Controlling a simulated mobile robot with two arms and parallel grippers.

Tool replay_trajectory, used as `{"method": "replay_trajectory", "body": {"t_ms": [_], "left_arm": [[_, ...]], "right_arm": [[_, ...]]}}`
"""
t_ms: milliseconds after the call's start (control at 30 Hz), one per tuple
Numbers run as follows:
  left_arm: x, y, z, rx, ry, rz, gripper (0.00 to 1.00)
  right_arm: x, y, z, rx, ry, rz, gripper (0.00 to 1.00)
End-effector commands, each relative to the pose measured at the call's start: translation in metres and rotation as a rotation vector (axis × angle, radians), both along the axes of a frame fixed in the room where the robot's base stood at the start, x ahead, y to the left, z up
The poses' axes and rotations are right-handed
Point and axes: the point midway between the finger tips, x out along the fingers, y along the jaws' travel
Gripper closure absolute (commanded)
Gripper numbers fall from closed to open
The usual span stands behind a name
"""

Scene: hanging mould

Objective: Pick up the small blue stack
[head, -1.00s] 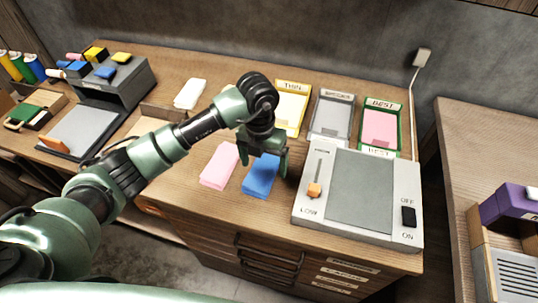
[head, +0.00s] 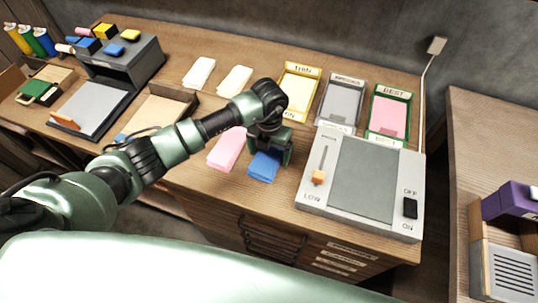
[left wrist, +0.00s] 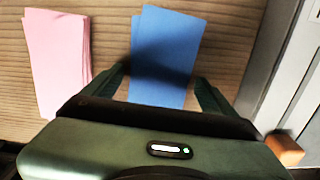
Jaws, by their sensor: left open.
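The small blue stack (head: 263,167) lies flat on the wooden table near its front edge. In the left wrist view the blue stack (left wrist: 166,52) shows between the two fingers, with its near part hidden by my gripper body. My left gripper (head: 270,158) is open, pointing down over the blue stack, with its fingers to either side; I cannot tell whether they touch it. The left gripper (left wrist: 163,82) also shows in the left wrist view. My right gripper does not show.
A pink stack (head: 227,149) lies just left of the blue one. A grey device (head: 362,185) with a slider and switch stands close on the right. Labelled trays in yellow (head: 299,92), grey (head: 340,101) and green (head: 389,112) stand behind. Two cream stacks (head: 199,72) lie farther back.

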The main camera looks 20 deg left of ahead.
Motion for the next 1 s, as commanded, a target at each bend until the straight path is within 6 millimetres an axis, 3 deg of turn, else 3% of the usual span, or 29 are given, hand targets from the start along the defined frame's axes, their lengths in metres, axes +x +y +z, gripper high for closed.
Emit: {"method": "replay_trajectory", "body": {"t_ms": [67,100,333,733,867,1000], "left_arm": [[0.0,0.0,0.0,0.0,0.0,0.0,0.13],[0.0,0.0,0.0,0.0,0.0,0.0,0.18],[0.0,0.0,0.0,0.0,0.0,0.0,0.82],[0.001,0.0,0.009,-0.001,-0.002,0.0,0.82],[0.002,0.0,0.026,-0.003,-0.005,-0.002,0.82],[0.002,0.0,0.057,-0.001,-0.008,-0.002,0.82]], "right_arm": [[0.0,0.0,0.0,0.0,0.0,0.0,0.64],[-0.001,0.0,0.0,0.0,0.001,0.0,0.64],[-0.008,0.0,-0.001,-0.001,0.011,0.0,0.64],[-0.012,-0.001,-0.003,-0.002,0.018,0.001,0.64],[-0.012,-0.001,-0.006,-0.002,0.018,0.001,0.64],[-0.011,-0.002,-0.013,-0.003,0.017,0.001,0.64]]}}
